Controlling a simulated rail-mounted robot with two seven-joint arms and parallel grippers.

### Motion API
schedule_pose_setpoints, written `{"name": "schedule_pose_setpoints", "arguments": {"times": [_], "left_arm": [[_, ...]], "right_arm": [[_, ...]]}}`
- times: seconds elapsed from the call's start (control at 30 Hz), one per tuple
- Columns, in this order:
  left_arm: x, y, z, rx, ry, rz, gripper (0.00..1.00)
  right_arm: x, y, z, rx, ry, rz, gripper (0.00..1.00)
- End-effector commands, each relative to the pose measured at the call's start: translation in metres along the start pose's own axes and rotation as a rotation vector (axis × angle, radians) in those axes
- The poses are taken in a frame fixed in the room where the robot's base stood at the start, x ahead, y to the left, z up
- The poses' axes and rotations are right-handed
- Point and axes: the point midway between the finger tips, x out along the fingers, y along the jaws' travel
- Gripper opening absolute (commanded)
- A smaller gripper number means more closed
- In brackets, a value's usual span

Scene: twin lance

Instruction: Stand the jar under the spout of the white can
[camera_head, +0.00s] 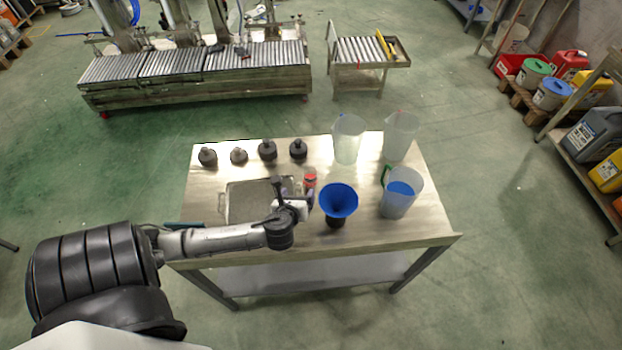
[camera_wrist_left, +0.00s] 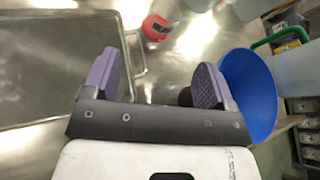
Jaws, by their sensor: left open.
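My left gripper (camera_head: 303,200) is over the table, just left of the blue funnel; its purple fingers also show in the left wrist view (camera_wrist_left: 156,80). They are apart, with nothing held between them. A small red-topped container (camera_head: 310,180), perhaps the jar, stands just beyond the gripper; its red top shows ahead of the fingers in the left wrist view (camera_wrist_left: 155,28). I cannot pick out a white can with a spout for sure. Pale translucent jugs (camera_head: 347,140) (camera_head: 401,137) stand at the back right. My right gripper is not in view.
The blue funnel (camera_head: 339,200) sits on a dark base, close to the right finger. A jug with a green handle (camera_head: 400,197) stands at the right. A metal tray (camera_head: 245,203) lies left. Several dark-based pieces (camera_head: 268,151) line the back edge.

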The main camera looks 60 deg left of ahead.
Motion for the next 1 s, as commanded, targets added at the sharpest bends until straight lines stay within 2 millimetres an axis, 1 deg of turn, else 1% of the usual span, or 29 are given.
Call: {"name": "schedule_pose_setpoints", "arguments": {"times": [0.1, 0.23, 0.3, 0.37, 0.6, 0.7, 0.83, 1.0], "left_arm": [[0.002, -0.002, 0.001, 0.126, -0.016, -0.018, 0.79], [0.003, -0.003, 0.002, 0.21, -0.028, -0.028, 0.79], [0.007, -0.004, 0.002, 0.233, -0.032, -0.03, 0.79], [0.014, -0.004, 0.003, 0.242, -0.035, -0.032, 0.79], [0.055, -0.005, 0.003, 0.244, -0.035, -0.031, 0.79], [0.07, -0.006, 0.003, 0.243, -0.034, -0.03, 0.79], [0.083, -0.006, 0.004, 0.243, -0.033, -0.031, 0.79], [0.09, -0.007, 0.004, 0.243, -0.032, -0.032, 0.79]], "right_arm": [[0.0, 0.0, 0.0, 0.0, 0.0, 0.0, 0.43], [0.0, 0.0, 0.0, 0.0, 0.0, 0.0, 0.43], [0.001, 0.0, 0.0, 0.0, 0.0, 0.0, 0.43], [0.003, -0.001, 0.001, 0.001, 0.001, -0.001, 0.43], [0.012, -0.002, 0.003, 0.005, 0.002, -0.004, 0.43], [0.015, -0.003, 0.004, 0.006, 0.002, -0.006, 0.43], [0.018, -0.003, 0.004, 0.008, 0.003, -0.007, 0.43], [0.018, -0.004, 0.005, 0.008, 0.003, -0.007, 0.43]]}}
